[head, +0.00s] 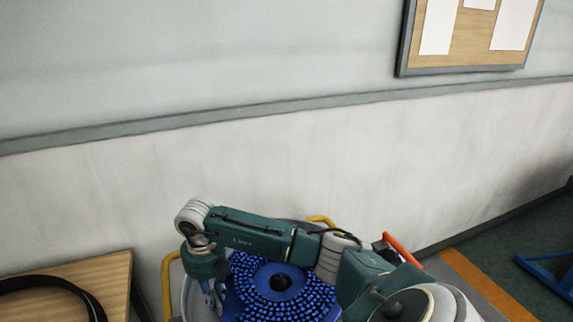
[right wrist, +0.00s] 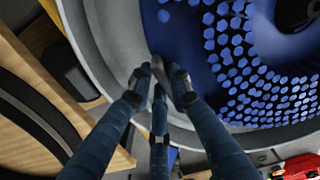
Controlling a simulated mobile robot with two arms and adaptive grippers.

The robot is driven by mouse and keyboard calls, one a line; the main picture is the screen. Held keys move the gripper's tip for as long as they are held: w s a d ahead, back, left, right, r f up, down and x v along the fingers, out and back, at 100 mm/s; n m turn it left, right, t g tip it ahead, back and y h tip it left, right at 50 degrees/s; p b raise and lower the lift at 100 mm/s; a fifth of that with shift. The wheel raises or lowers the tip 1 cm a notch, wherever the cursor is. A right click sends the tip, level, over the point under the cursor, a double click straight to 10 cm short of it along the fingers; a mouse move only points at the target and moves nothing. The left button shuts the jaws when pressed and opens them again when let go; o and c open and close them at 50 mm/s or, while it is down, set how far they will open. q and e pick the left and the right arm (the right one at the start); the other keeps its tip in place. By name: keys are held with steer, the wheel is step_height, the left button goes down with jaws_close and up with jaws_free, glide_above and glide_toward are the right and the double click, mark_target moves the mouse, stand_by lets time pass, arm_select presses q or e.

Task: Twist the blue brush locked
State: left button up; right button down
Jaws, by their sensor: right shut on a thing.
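The blue brush (head: 281,288) is a round disc with several rings of blue bristle tufts and a dark hole at its centre. It sits inside a pale round housing, and my arm crosses over its far side in the head view. My right gripper (head: 213,303) reaches down at the brush's left edge. In the right wrist view the fingers of my right gripper (right wrist: 160,82) close together at the smooth rim of the blue brush (right wrist: 235,70). They are shut on that rim, though the exact contact is partly hidden by the fingers. My left gripper is not in view.
A wooden table (head: 115,272) with a black curved strap (head: 50,281) stands at the left. Yellow bars (head: 167,285) and an orange handle (head: 402,249) stand around the machine. A wall closes off the back. A red object (right wrist: 298,168) shows low in the right wrist view.

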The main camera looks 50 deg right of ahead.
steer(key=shift+w+d+f, duration=0.1)
steer(key=shift+w+d, duration=0.1)
steer(key=shift+d, duration=0.05)
steer(key=shift+w+d+m, duration=0.1)
steer(key=shift+w+m, duration=0.05)
steer(key=shift+m, duration=0.25)
steer(key=shift+w+d+f+m+b, duration=0.1)
steer(key=shift+w+d+m+b, duration=0.2)
steer(key=shift+w+b, duration=0.1)
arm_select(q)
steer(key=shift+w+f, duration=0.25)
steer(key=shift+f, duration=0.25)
arm_select(e)
steer(key=shift+w+d, duration=0.2)
steer(key=shift+w, duration=0.05)
steer(key=shift+w+d+m, duration=0.1)
steer(key=shift+m, duration=0.2)
steer(key=shift+w+d+m+b, duration=0.5)
steer(key=shift+w+d+m, duration=0.15)
steer(key=shift+w, duration=0.1)
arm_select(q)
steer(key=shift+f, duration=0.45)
arm_select(e)
steer(key=shift+w+d, duration=0.15)
steer(key=shift+d, duration=0.05)
steer(key=shift+w+d+m, duration=0.1)
steer(key=shift+m, duration=0.15)
